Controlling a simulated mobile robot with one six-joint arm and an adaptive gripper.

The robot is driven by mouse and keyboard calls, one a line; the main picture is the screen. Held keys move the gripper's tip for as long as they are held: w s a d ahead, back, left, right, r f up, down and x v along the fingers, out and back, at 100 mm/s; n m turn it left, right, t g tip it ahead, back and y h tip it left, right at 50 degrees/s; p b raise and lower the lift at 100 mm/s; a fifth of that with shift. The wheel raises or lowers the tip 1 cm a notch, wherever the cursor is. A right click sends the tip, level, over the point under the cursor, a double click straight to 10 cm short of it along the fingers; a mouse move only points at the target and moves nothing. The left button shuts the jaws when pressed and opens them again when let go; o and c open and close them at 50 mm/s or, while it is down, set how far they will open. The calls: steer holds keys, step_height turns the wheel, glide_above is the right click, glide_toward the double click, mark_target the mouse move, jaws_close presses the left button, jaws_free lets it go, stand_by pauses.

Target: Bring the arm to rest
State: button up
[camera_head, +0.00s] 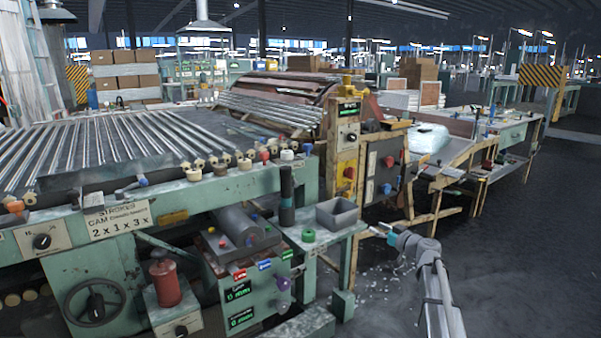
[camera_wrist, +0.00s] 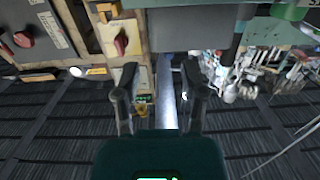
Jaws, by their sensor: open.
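My arm reaches in from the lower right of the head view, with my gripper (camera_head: 377,232) out in front of a small green side shelf (camera_head: 335,232). The wrist view shows my gripper (camera_wrist: 157,82) with its two dark fingers well apart and nothing held between them. Behind the fingers are part of the machine and the dark floor. In the head view the fingers are small, and I cannot tell whether they touch anything.
A grey bin (camera_head: 337,214) and a green ring (camera_head: 308,235) sit on the shelf. A control cabinet (camera_head: 383,168) stands behind my gripper. The floor (camera_head: 520,270) at right is clear.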

steer(key=s+a+f+m+g+h, duration=0.1)
steer(key=s+a+f+g, duration=0.3)
steer(key=s+a+f, duration=0.3)
steer(key=s+a+f+g+h, duration=0.1)
steer(key=s+a+f+g, duration=0.35)
steer(key=s, duration=0.55)
steer(key=s+d+f+m+g+h, duration=0.1)
steer(key=s+f+m+g+h, duration=0.25)
steer(key=s, duration=0.65)
steer(key=s+d+f+m+g+h, duration=0.1)
steer(key=s+f+m+g+h, duration=0.3)
steer(key=s, duration=0.6)
step_height(320, 180, up, 37)
steer(key=n+t+h+p, duration=0.1)
steer(key=t+p, duration=0.1)
steer(key=p, duration=3.4)
steer(key=shift+w+d, duration=0.2)
steer(key=shift+w, duration=0.05)
